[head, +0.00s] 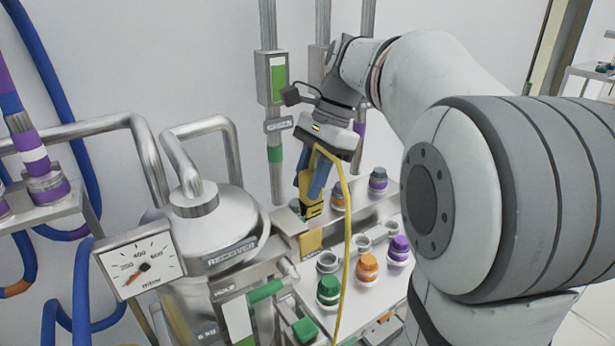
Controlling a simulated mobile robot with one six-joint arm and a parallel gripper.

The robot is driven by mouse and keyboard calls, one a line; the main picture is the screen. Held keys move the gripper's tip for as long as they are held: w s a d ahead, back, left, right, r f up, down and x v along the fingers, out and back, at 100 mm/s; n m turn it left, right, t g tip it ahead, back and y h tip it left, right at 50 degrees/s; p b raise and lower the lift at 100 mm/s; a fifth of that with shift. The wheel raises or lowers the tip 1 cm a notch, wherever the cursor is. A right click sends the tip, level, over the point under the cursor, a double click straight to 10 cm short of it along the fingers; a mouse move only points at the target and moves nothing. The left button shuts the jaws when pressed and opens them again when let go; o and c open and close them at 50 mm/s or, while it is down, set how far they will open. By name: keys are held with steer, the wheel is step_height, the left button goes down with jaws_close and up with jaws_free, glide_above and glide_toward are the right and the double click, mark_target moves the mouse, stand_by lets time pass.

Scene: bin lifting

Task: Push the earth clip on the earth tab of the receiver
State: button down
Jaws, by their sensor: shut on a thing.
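My gripper (316,188) points down at the centre of the head view, its blue fingers shut on the yellow earth clip (313,208). A yellow cable (348,235) arches from the gripper and hangs down to the right of the clip. The clip is at a steel ledge with a yellow patch (310,241) just below it; I cannot tell whether they touch. The receiver seems to be the steel vessel (215,225) with bent pipes, left of the gripper. I cannot make out its earth tab.
Vertical pipes (268,100) rise behind. Blue hoses (60,110) hang at left.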

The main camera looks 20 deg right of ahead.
mark_target(309, 203)
steer(key=shift+f, duration=0.1)
steer(key=shift+f+b, duration=0.75)
steer(key=shift+f, duration=0.7)
steer(key=shift+f+b, duration=0.6)
steer(key=shift+f, duration=0.5)
steer(key=shift+f+b, duration=0.35)
steer(key=shift+f, duration=0.75)
steer(key=c, duration=1)
jaws_free()
steer(key=shift+o, duration=0.2)
steer(key=shift+r, duration=0.1)
